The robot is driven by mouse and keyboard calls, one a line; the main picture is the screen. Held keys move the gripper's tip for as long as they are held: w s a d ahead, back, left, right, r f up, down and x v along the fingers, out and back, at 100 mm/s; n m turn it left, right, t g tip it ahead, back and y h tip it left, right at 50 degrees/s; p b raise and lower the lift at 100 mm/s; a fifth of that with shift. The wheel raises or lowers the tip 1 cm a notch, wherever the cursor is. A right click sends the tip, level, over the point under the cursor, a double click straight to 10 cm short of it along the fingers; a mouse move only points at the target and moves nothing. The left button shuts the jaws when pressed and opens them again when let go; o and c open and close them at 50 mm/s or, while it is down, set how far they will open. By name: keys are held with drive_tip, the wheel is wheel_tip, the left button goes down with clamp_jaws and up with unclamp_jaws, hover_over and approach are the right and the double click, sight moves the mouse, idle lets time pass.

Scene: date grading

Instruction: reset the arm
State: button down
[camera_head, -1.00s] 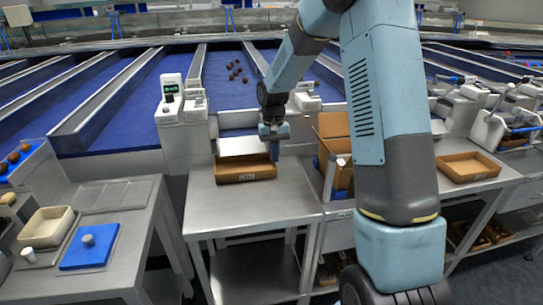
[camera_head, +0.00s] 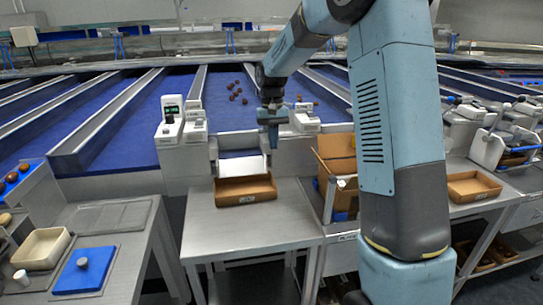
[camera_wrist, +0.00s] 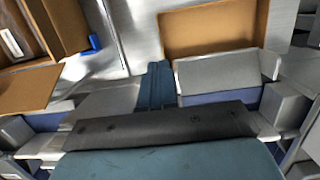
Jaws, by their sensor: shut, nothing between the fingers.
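My arm, light blue with dark joints, reaches up and over the steel table in the head view. My gripper (camera_head: 273,140) points down, shut and empty, above the back of the table near the white chute plate. Its blue fingers (camera_wrist: 157,85) show together in the wrist view, with nothing between them. A brown tray (camera_head: 245,191) sits on the steel table (camera_head: 250,228) below and left of the gripper. The tray also shows at the top of the wrist view (camera_wrist: 212,52). The gripper is apart from the tray.
An open cardboard box (camera_head: 338,167) stands right of the table. Another brown tray (camera_head: 473,186) lies farther right. A blue board (camera_head: 84,270) and a cream bin (camera_head: 42,248) are on the left table. Several dates lie on the blue belt (camera_head: 222,110) behind.

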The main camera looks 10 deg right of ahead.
drive_tip(key=s+d+r+t, duration=0.4)
drive_tip(key=s+r, duration=0.9)
drive_tip(key=s, duration=0.3)
drive_tip(key=s+d+t, duration=0.2)
drive_tip(key=s+t, duration=0.1)
drive_tip(key=s, duration=1.5)
drive_tip(key=shift+s+d+f+t, duration=0.2)
drive_tip(key=shift+d+t, duration=0.1)
drive_tip(key=shift+d, duration=0.1)
